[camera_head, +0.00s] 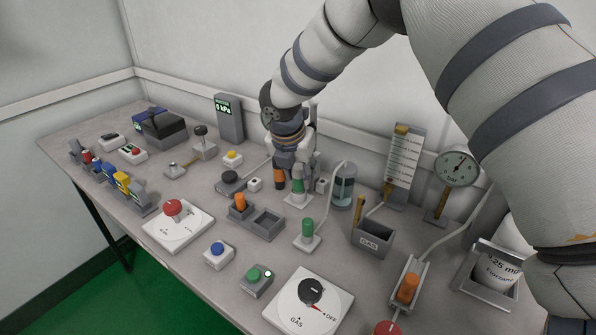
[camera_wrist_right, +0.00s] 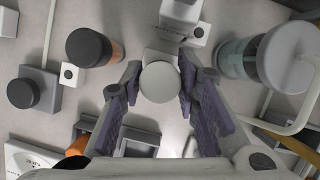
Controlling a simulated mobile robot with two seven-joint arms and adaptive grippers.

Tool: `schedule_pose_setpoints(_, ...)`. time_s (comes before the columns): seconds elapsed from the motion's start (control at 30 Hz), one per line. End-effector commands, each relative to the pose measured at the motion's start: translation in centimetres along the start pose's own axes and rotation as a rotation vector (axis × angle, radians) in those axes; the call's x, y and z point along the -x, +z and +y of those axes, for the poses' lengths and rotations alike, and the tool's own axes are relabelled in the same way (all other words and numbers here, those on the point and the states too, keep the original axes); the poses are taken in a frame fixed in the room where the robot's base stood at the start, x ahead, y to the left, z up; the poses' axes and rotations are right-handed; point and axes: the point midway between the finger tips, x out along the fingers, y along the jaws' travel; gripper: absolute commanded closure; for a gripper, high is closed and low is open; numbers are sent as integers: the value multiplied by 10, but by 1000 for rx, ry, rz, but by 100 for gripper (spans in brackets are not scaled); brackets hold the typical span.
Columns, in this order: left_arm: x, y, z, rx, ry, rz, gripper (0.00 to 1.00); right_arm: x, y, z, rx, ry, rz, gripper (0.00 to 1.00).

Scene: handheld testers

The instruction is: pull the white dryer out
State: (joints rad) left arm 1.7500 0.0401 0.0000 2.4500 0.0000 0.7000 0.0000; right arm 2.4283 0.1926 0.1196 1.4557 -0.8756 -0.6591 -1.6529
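The white dryer seems to be the white round-topped piece (camera_wrist_right: 160,82) between my right fingers in the wrist view. My left gripper is not in view.
Close by stand an orange cylinder with a dark cap (camera_head: 279,178), a clear cylinder (camera_head: 344,186) and a dark knob (camera_head: 230,180). The bench is crowded.

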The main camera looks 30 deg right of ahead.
Motion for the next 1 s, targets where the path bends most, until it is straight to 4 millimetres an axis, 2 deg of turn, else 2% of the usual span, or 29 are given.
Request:
schedule_pose_setpoints(0.03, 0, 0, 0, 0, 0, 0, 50, 0, 0, 0, 0, 0, 0, 89)
schedule_pose_setpoints(0.1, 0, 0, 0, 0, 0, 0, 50, 0, 0, 0, 0, 0, 0, 100)
schedule_pose_setpoints(0.13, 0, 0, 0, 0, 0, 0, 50, 0, 0, 0, 0, 0, 0, 100)
schedule_pose_setpoints(0.17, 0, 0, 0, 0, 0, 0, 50, 0, 0, 0, 0, 0, 0, 77)
schedule_pose_setpoints(0.27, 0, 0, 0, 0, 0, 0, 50, 0, 0, 0, 0, 0, 0, 100)
schedule_pose_setpoints(0.47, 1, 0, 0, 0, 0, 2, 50, 2, 1, 0, -1, 1, 0, 100)
schedule_pose_setpoints(1.0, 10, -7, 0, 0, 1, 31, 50, 30, 12, 0, 0, 2, -2, 100)
